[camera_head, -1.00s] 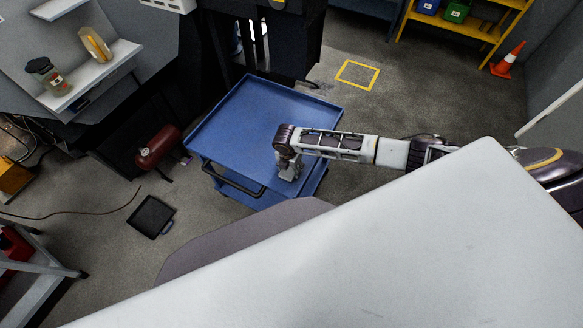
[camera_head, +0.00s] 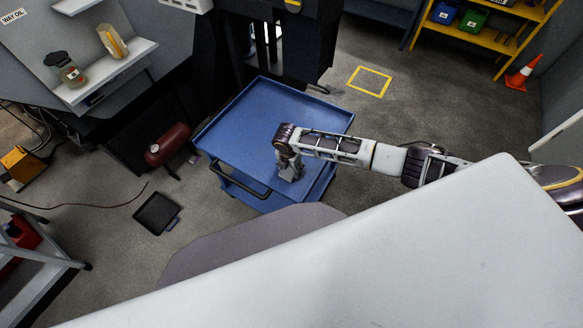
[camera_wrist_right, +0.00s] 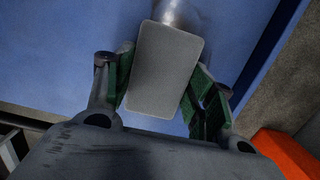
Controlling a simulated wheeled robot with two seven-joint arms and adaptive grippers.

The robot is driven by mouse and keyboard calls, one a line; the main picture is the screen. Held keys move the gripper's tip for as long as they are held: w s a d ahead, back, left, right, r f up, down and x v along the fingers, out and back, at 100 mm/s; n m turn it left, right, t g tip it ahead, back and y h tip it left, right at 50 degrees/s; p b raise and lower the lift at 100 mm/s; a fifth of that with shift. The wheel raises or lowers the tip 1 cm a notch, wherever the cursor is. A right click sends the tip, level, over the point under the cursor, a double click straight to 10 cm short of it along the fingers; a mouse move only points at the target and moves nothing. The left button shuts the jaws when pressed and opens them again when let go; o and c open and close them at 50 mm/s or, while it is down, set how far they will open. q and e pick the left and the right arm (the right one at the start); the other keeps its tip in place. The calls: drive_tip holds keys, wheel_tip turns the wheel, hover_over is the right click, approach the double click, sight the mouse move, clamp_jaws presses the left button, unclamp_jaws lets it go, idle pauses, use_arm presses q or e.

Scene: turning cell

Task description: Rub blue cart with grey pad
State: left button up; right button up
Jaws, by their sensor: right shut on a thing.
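The blue cart (camera_head: 250,120) stands in the middle of the head view, with a flat, rimmed top and a dark handle on its near side. My right gripper (camera_head: 290,172) points down over the near right part of the top. In the right wrist view, the green fingers of my right gripper (camera_wrist_right: 160,88) are shut on the grey pad (camera_wrist_right: 166,70), a flat block with rounded corners. The blue top (camera_wrist_right: 65,55) shows behind it. I cannot tell whether the pad touches the top. My left gripper is in neither view.
A dark machine (camera_head: 300,50) stands behind the cart. A red cylinder (camera_head: 168,143) and a black tray (camera_head: 157,213) are on the floor to its left. A large white surface (camera_head: 400,260) fills the near right.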

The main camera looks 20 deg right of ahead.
drive_tip(key=shift+w+a+f+b, duration=0.15)
drive_tip(key=shift+w+a+b, duration=0.4)
drive_tip(key=shift+w+a, duration=0.6)
drive_tip(key=shift+w+d, duration=0.1)
drive_tip(key=shift+d, duration=0.05)
drive_tip(key=shift+w+d, duration=0.1)
drive_tip(key=shift+d, duration=0.05)
drive_tip(key=shift+w+d, duration=0.65)
drive_tip(key=shift+d, duration=0.15)
